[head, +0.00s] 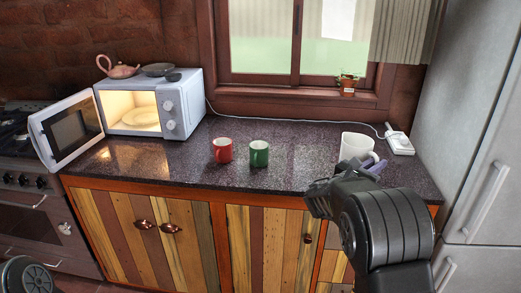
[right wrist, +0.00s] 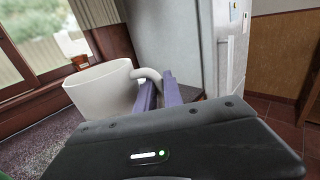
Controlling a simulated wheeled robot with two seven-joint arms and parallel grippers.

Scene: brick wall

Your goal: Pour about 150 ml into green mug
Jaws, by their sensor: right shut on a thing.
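The green mug (head: 259,154) stands upright on the dark speckled countertop (head: 300,150), just right of a red mug (head: 223,150). My right gripper (head: 372,165) is at the right part of the counter, shut on the handle of a white jug (head: 354,147). In the right wrist view the purple fingers (right wrist: 160,93) close around the handle of the white jug (right wrist: 103,90). The jug looks close to upright; I cannot tell whether it touches the counter. Its contents are hidden. The green mug's inside is not clear. My left gripper is not visible; only part of my left arm shows at the bottom left.
An open microwave (head: 185,88) with its door swung left stands at the back left, a teapot (head: 118,67) and dark dishes on top. A white power strip (head: 399,142) lies at the back right, near the fridge (head: 463,130). The counter between green mug and jug is clear.

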